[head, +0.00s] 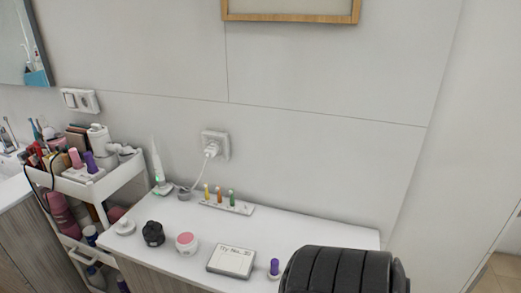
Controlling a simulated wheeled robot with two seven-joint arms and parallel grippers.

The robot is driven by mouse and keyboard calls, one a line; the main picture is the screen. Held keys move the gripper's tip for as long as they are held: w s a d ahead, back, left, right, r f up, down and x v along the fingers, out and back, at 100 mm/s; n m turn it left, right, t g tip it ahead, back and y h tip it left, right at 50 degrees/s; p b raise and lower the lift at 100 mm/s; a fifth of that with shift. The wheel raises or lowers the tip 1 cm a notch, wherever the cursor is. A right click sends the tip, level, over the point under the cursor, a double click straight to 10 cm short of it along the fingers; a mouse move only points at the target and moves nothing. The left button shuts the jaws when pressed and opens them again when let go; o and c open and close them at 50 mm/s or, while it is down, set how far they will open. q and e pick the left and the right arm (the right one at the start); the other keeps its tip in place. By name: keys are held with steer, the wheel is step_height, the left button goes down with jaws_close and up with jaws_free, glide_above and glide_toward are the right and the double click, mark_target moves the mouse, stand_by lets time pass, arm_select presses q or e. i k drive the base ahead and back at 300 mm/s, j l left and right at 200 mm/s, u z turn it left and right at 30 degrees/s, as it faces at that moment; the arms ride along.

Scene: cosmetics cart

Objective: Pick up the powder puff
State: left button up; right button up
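I cannot tell for sure which item is the powder puff. A small round pink-and-white item (186,243) sits on the white tabletop (290,234), near its front edge. A small white round item (124,227) with a raised top sits further left on the same tabletop. A dark round item (153,233) stands between these two. Neither of my grippers shows in the head view.
A card stand (232,261) and a purple-topped lipstick (274,268) stand to the right. A rack of small bottles (228,205) and a toothbrush (158,170) stand behind. A crowded cart (128,172) is at left. A black ribbed part, probably mine, covers the front right corner.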

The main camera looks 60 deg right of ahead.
mark_target(275, 274)
steer(key=z, duration=2.15)
